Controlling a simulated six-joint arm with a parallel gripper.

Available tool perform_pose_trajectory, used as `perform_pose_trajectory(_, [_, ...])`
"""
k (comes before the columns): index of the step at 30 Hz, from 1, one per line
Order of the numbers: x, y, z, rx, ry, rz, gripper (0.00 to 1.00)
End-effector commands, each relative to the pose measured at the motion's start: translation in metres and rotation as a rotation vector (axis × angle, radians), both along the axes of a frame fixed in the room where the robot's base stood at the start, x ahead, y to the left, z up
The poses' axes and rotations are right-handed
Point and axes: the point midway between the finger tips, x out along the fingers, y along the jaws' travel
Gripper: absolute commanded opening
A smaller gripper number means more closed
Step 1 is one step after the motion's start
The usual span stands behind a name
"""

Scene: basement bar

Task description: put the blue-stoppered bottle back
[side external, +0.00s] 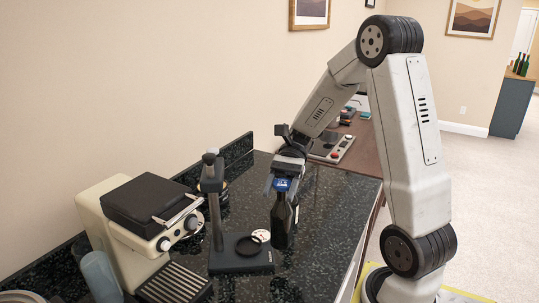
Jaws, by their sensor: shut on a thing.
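A dark bottle (281,222) with a blue stopper (282,184) hangs upright below my gripper (284,182). My gripper is shut on it at the top, around the stopper and neck. The bottle is over the black speckled counter (325,200), just right of a dark stand. I cannot tell whether its base touches the counter. A pale patch shows at the bottle's right edge, too small to make out.
The dark stand (217,215) has an upright post and a black ring (249,245) on its base. A pale round disc (261,235) lies behind. A cream coffee machine (135,235) and grey-blue cup (100,275) stand left. A panel with knobs (332,149) lies beyond.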

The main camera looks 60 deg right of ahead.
Motion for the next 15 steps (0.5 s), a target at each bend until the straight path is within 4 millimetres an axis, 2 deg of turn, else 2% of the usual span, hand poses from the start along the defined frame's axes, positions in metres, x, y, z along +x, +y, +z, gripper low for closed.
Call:
perform_pose_trajectory(6, [-0.024,-0.012,-0.017,0.000,0.001,0.269,0.00])
perform_pose_trajectory(15, [-0.052,-0.033,-0.030,0.001,0.000,0.636,0.00])
